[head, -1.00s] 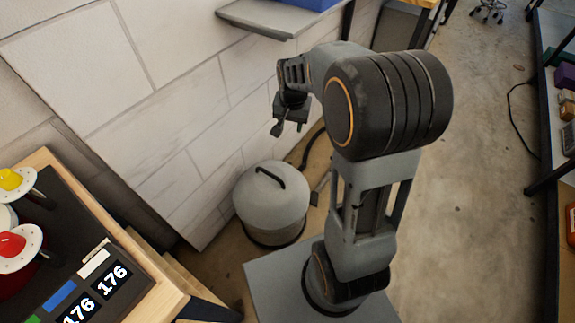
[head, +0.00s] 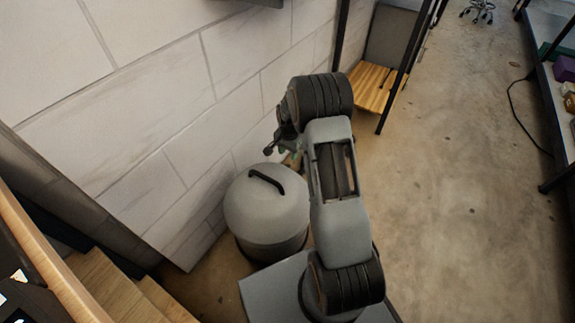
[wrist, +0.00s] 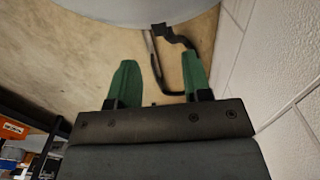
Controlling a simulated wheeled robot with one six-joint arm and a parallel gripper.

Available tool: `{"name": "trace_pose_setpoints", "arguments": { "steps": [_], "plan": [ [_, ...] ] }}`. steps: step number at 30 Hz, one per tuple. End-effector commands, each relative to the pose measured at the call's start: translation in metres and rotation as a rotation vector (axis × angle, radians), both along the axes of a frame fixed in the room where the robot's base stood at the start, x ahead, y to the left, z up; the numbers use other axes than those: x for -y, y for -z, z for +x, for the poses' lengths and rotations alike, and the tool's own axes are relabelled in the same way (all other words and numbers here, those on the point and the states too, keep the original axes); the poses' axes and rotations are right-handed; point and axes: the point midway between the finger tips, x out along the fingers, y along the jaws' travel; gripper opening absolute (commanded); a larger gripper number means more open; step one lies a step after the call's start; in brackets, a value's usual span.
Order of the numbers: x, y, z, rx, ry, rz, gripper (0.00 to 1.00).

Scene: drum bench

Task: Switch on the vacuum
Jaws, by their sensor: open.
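The vacuum (head: 262,212) is a light grey drum with a domed lid and black handle, standing on the floor by the wall. In the wrist view part of its grey body (wrist: 130,10) shows at the top edge, with a small dark fitting (wrist: 160,30) at its rim. My gripper (wrist: 160,78) has two green fingers, spread apart with nothing between them but floor and a dark hose or cable. In the head view my gripper is partly hidden by my arm, just behind the drum. I cannot make out a switch.
A pale block wall (head: 150,120) runs close along the left. Wooden steps (head: 110,285) stand at lower left. A black-framed stand with a wooden shelf (head: 375,85) is beyond the arm. The concrete floor (head: 460,190) on the right is clear. A shelf of boxes stands far right.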

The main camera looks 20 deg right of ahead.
Motion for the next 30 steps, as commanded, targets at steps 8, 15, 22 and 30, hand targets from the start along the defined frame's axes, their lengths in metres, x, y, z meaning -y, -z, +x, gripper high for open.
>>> {"name": "trace_pose_setpoints", "arguments": {
  "steps": [8,15,22,30],
  "plan": [
    [-0.002,0.044,0.000,0.000,-0.004,0.000,0.45],
    [-0.002,0.058,0.001,0.001,-0.005,0.000,0.45],
    [-0.002,0.059,0.001,0.001,-0.006,0.000,0.45],
    [-0.002,0.059,0.001,0.001,-0.006,0.000,0.29]
  ]
}}
